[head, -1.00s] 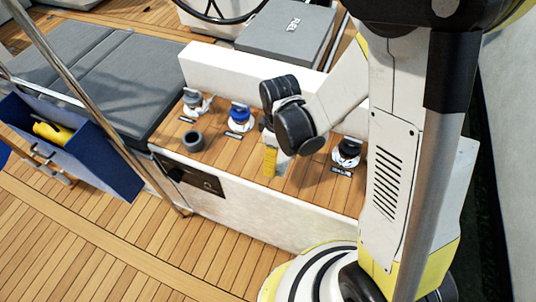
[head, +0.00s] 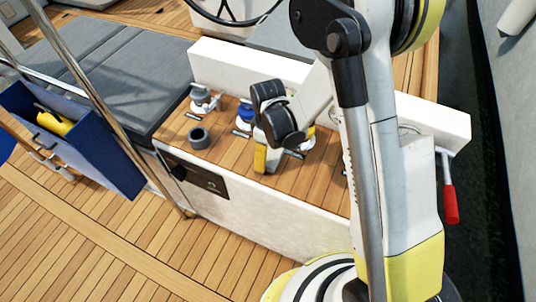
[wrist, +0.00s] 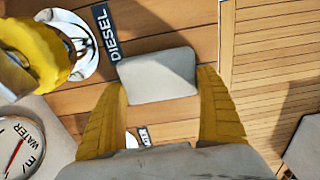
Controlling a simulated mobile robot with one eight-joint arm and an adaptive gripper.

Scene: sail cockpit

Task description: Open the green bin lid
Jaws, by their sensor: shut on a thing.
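No green bin lid shows in any view. In the wrist view the two yellow fingers of my gripper (wrist: 163,95) are closed on a pale grey block (wrist: 157,75) with rounded corners, over the plank deck beside a DIESEL label. What this block belongs to I cannot tell. In the head view my gripper (head: 266,160) points down just above or at the wooden top of the white bench, to the right of a dark grey ring-shaped cup (head: 198,138). The wrist hides part of the area behind it.
A grey cap (head: 204,98) and a blue cap (head: 245,115) stand on the bench top. A yellow cap (wrist: 35,55) is close to my gripper. A blue wall box (head: 105,165) is at left, a red-handled lever (head: 451,200) at right. The plank floor at front left is clear.

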